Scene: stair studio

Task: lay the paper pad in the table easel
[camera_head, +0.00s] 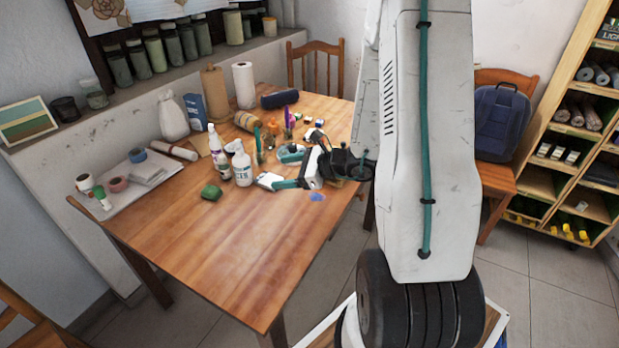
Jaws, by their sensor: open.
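My gripper (279,168) is low over the right part of the wooden table, pointing left, its teal fingers apart. A small white block-like thing (267,180) is at the tip of the nearer finger; I cannot tell whether it is the paper pad or whether they touch. A pale flat stack (147,174) lies on a light board at the table's left end and could also be a pad. I cannot make out the table easel; my gripper and arm hide part of the table's right side.
The wooden table (235,245) is clear toward its front. Chairs stand behind, with a backpack (501,122) on one. Shelves (565,150) stand right.

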